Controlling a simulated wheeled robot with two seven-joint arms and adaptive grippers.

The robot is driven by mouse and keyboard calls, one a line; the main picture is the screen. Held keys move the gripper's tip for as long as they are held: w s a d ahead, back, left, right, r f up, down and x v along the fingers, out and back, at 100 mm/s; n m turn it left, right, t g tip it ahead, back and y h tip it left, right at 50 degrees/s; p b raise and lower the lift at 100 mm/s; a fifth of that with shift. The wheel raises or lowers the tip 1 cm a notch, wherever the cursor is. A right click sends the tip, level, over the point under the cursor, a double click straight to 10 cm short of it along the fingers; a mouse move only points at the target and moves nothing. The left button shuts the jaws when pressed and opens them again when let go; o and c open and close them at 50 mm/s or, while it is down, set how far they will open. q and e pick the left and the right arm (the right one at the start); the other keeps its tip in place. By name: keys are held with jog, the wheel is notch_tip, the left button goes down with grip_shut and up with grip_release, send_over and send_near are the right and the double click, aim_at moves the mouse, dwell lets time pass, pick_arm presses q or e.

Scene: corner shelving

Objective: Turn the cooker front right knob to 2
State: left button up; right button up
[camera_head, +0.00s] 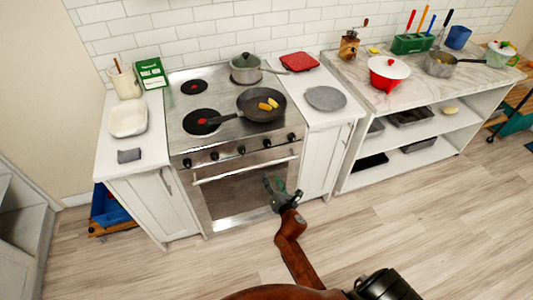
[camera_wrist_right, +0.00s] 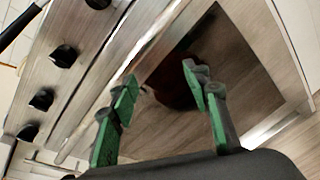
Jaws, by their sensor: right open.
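The cooker (camera_head: 225,182) stands between white counters, with a row of several black knobs on its steel front panel. The rightmost knob (camera_head: 290,137) is at the panel's right end in the head view. Knobs such as this one (camera_wrist_right: 63,55) run down the left of the right wrist view; settings are too small to read. My right gripper (camera_head: 280,188) is open and empty, below the panel in front of the oven door. In the wrist view its green fingers (camera_wrist_right: 162,82) are spread over the oven door, apart from the knobs. My left gripper is not in view.
A frying pan (camera_head: 262,108) with yellow food sits at the cooktop's front right. A lidded pot (camera_head: 245,70) is behind it. The oven handle (camera_head: 245,170) sticks out below the knobs. The floor in front is clear.

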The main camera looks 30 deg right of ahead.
aim_at(268, 147)
notch_tip(268, 147, up, 10)
jog(key=w+d+n+t+h+b, duration=0.1)
jog(key=w+n+t, duration=0.1)
jog(key=n, duration=0.2)
jog(key=x, duration=0.4)
jog(key=r+b+x, duration=0.1)
jog(key=x, duration=0.1)
jog(key=shift+d+f, duration=0.1)
jog(key=shift+d, duration=0.2)
jog(key=shift+w+d, duration=0.2)
jog(key=shift+w, duration=0.35)
jog(key=shift+c, duration=0.7)
jog(key=c, duration=1)
